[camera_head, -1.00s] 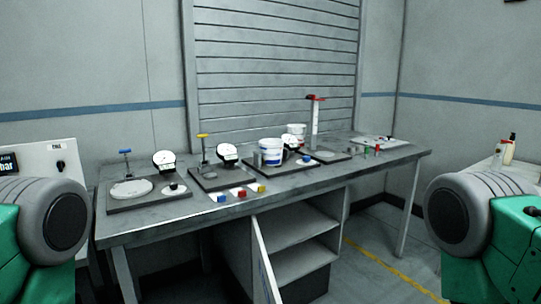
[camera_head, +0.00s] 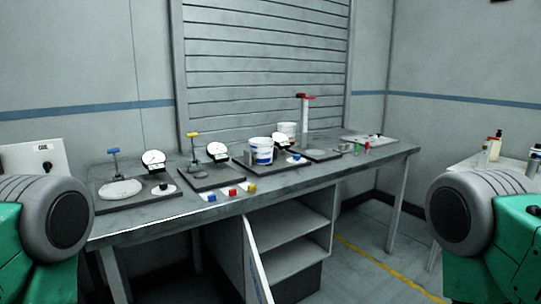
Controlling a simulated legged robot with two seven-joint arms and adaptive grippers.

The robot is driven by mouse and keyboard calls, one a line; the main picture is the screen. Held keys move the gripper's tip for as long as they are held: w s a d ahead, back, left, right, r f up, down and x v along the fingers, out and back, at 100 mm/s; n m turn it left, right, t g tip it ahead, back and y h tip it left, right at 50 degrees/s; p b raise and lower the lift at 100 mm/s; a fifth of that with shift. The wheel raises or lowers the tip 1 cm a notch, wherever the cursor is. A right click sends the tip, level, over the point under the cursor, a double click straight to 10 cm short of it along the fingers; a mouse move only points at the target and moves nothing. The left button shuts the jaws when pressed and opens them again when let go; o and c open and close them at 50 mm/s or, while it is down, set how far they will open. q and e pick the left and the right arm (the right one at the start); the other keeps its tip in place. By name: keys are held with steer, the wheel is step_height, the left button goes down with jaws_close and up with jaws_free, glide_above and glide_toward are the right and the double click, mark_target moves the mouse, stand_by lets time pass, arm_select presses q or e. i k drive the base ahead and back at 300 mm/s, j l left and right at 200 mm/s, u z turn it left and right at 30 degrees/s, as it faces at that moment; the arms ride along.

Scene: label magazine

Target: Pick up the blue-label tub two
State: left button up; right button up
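A white tub with a blue label (camera_head: 262,151) stands upright on a dark base plate near the middle of the workbench. A second white tub (camera_head: 288,130) stands behind it to the right, partly hidden by a dial gauge; its label cannot be made out. Neither gripper shows. Only my green and grey arm parts appear at the lower left and lower right edges, well apart from the tubs.
The grey workbench (camera_head: 160,222) carries several dial-gauge stations. Blue, red and yellow blocks (camera_head: 233,191) lie along its front edge. A red-topped post (camera_head: 305,115) stands right of the tubs. An open shelf (camera_head: 290,240) is below. A side table with bottles (camera_head: 494,147) stands at right.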

mark_target(261, 148)
steer(key=i+l+z, duration=0.1)
steer(key=z, duration=1.65)
steer(key=i+l, duration=0.1)
steer(key=i, duration=0.45)
steer(key=i+l+u, duration=0.1)
steer(key=i, duration=0.4)
steer(key=i+l+u, duration=0.1)
steer(key=i, duration=0.45)
steer(key=i+j+u, duration=0.15)
steer(key=i+u, duration=0.15)
steer(key=u, duration=0.15)
steer(key=i+j+u, duration=0.1)
steer(key=i+u, duration=0.2)
steer(key=u, duration=0.15)
steer(key=i+u, duration=0.3)
steer(key=u, duration=0.15)
steer(key=i+l+u, duration=0.2)
steer(key=u, duration=0.25)
steer(key=i, duration=0.05)
